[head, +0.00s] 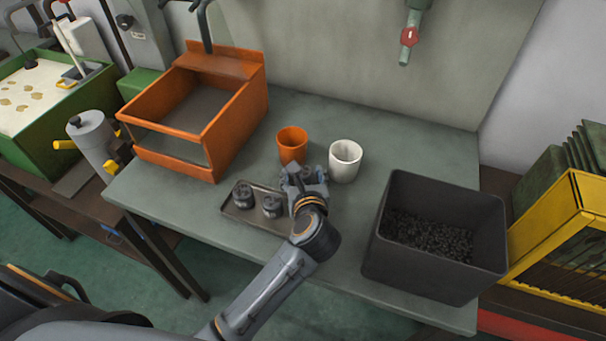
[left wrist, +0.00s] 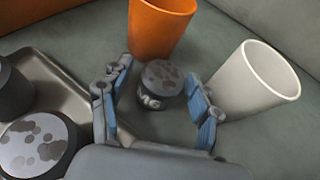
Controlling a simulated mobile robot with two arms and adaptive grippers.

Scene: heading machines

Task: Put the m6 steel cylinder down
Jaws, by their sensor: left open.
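The m6 steel cylinder (left wrist: 162,80) is a short dark grey cylinder with a mottled top and a pale marking on its side. In the left wrist view it stands upright on the green bench top, just beyond the tray's edge. My left gripper (head: 304,178) is open, and its blue-padded fingers (left wrist: 166,108) stand on either side of the cylinder, with gaps showing. In the head view the gripper hides the cylinder. My right gripper is in neither view.
A metal tray (head: 240,217) with two similar cylinders (head: 243,195) (head: 272,206) lies left of the gripper. An orange cup (head: 292,146) and a white cup (head: 345,161) stand just behind. An orange bin (head: 219,148) is back left; a dark crate (head: 390,262) with black pellets is right.

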